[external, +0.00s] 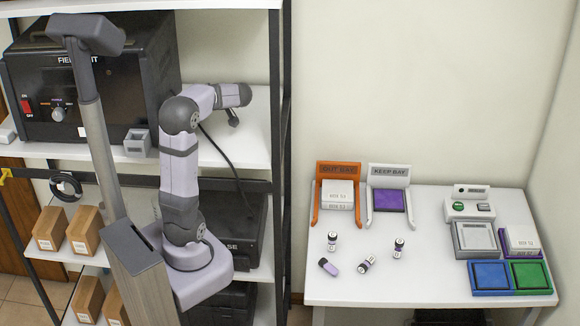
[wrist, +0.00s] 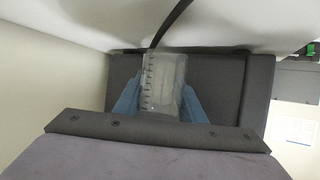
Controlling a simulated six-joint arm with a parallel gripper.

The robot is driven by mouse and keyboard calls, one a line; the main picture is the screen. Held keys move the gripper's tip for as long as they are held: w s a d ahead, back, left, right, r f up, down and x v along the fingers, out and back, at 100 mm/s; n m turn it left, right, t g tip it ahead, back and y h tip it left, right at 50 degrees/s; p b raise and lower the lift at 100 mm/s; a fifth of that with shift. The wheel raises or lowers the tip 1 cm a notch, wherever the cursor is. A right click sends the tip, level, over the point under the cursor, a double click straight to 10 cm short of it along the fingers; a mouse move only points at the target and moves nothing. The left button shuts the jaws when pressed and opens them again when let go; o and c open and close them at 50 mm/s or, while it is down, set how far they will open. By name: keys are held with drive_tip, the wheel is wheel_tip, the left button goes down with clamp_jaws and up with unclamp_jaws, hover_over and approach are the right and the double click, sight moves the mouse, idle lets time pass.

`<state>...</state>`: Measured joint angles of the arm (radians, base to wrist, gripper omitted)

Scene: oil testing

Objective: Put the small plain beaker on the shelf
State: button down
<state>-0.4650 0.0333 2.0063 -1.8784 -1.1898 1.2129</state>
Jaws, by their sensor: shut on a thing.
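A clear beaker (wrist: 163,80) with dark graduation marks shows in the wrist view. It sits between the two blue fingers of my gripper (wrist: 160,102), which is shut on it. The fingers touch its sides. In the external view my arm's end is high up, in front of the white upper shelf (external: 235,155) of the rack, near its right end. The fingers and the beaker cannot be made out there. Whether the beaker touches any surface cannot be told.
A black field unit (external: 95,95) fills the shelf's left part, with a small grey block (external: 137,141) beside it. A dark rack post (external: 280,150) bounds the right. A white table (external: 420,280) with bays, vials and coloured trays stands further right. The shelf's right part looks clear.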

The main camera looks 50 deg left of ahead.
drive_tip(key=shift+f, duration=2)
drive_tip(key=shift+f, duration=0.15)
drive_tip(key=c, duration=1.4)
unclamp_jaws()
drive_tip(key=shift+c, duration=0.2)
drive_tip(key=shift+w+d+r, duration=0.1)
drive_tip(key=shift+d+r, duration=0.3)
drive_tip(key=shift+d, duration=0.05)
drive_tip(key=b+v, duration=0.1)
drive_tip(key=v, duration=0.3)
drive_tip(key=shift+d+f, duration=0.1)
wheel_tip(320, 180, up, 5)
drive_tip(key=shift+r+b, duration=0.2)
drive_tip(key=shift+b, duration=0.2)
drive_tip(key=shift+r, duration=0.9)
